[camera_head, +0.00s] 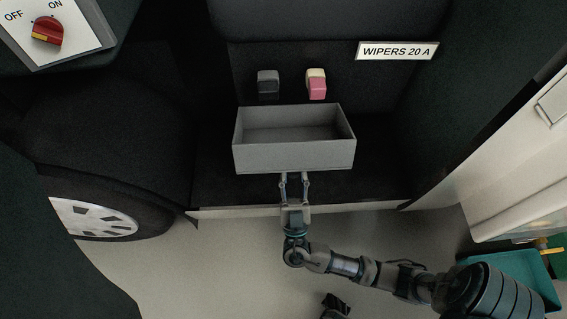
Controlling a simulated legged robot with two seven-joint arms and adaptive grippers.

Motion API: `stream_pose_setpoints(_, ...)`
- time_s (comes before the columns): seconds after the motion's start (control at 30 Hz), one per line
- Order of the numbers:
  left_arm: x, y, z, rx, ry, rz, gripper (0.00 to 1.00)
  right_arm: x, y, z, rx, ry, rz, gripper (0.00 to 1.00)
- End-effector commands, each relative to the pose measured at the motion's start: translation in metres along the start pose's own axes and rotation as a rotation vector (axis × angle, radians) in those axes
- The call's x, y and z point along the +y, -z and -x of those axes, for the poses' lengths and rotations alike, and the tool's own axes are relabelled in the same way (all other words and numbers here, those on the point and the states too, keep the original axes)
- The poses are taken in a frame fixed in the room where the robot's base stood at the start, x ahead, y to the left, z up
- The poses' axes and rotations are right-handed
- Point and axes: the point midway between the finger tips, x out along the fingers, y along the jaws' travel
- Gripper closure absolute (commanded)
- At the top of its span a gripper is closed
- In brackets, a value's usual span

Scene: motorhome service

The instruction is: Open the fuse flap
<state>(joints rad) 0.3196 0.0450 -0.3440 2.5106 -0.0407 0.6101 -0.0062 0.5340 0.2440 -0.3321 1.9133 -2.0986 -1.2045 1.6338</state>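A dark panel (325,18), which may be the fuse flap, spans the top middle above a dark recess; I cannot tell its hinge or whether it is raised. In the recess are a dark grey block (268,84) and a pink and cream block (316,84), which look like fuses. A grey open-topped box (293,160) stands below them and looks empty. My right gripper (294,176) is at the box's lower front edge, fingers apart with nothing seen between them. I cannot tell if it touches the box.
A "WIPERS 20 A" label (397,51) is right of the recess. A red ON/OFF knob (47,31) is at top left. A wheel (95,215) is at left, a white cabinet (515,165) and a teal bin (535,275) at right. The pale floor below is mostly clear.

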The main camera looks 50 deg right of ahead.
Motion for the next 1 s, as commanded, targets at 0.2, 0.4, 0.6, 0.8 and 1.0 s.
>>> stream_pose_setpoints(0.2, 0.000, 0.001, -0.002, 0.006, -0.002, -0.001, 0.59, -0.001, -0.019, 0.008, 0.067, 0.000, -0.002, 1.00)
stream_pose_setpoints(0.4, -0.001, -0.003, -0.001, 0.002, -0.001, 0.000, 0.59, -0.001, -0.030, 0.013, 0.064, 0.000, -0.001, 1.00)
stream_pose_setpoints(0.6, -0.001, -0.003, -0.001, 0.003, -0.001, 0.000, 0.59, -0.001, -0.033, 0.014, 0.063, 0.001, -0.001, 1.00)
stream_pose_setpoints(0.8, -0.001, -0.003, -0.001, 0.003, -0.001, -0.001, 0.59, -0.001, -0.034, 0.014, 0.063, 0.000, -0.001, 1.00)
stream_pose_setpoints(1.0, -0.001, -0.002, -0.001, 0.003, -0.001, -0.001, 0.59, -0.001, -0.033, 0.014, 0.063, -0.001, -0.001, 0.54)
